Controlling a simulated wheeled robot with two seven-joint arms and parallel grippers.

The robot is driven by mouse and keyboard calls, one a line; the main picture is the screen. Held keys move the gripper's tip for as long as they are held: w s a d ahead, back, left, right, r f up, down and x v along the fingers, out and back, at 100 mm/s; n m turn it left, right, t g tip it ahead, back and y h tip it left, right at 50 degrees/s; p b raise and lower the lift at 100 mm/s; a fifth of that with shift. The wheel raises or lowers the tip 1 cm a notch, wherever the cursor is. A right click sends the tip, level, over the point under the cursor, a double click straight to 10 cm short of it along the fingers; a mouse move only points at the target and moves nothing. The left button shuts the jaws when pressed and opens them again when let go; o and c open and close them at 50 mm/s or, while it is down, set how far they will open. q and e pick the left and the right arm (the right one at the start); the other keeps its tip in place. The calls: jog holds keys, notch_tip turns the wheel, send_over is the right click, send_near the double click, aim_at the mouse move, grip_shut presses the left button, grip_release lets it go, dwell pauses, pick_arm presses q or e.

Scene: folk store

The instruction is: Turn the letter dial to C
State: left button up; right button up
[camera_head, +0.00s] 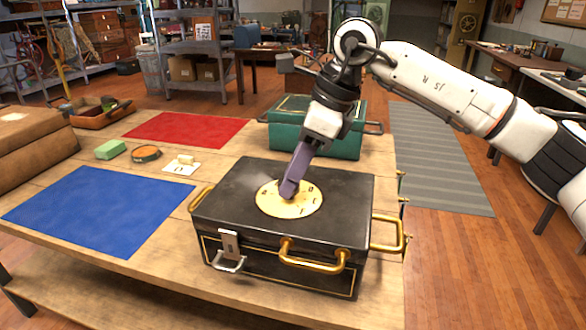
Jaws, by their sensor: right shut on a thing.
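A black case (340,215) with brass handles and a silver latch (229,250) stands on the wooden table. A round pale-gold letter dial (305,206) lies flat on its lid, with small dark marks near its rim. My right gripper (289,190) reaches down from above, its purple fingers at the dial's centre and shut on the dial's knob. The fingers hide the knob and part of the dial face. The letters are too small to read, so I cannot tell which one the dial points to. My left gripper is not in view.
A teal case (345,141) stands behind the black case. A blue mat (95,212) and a red mat (187,129) lie on the table (60,262). A green block (111,150), a round orange-topped tin (146,153) and a white card (181,169) lie between them. A brown box (35,143) stands far left.

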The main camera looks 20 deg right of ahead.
jog(key=n+p, duration=0.1)
jog(key=n+g+p, duration=0.1)
jog(key=n+p, duration=0.1)
jog(key=shift+w+r, duration=0.15)
jog(key=shift+r, duration=0.1)
jog(key=shift+n+g+y+p, duration=0.3)
jog(key=shift+n+g+p, duration=0.3)
jog(key=shift+n+p, duration=0.45)
jog(key=shift+w+f+n, duration=0.1)
jog(key=shift+n, duration=0.65)
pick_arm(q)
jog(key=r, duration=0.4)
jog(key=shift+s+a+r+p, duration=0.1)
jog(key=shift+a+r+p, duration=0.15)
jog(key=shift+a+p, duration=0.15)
pick_arm(e)
jog(key=shift+n+g, duration=0.3)
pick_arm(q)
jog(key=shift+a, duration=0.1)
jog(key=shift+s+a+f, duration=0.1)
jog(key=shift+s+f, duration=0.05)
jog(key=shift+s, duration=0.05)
pick_arm(e)
jog(key=shift+f, duration=0.1)
jog(key=o, duration=1.1)
jog(key=shift+c, duration=0.2)
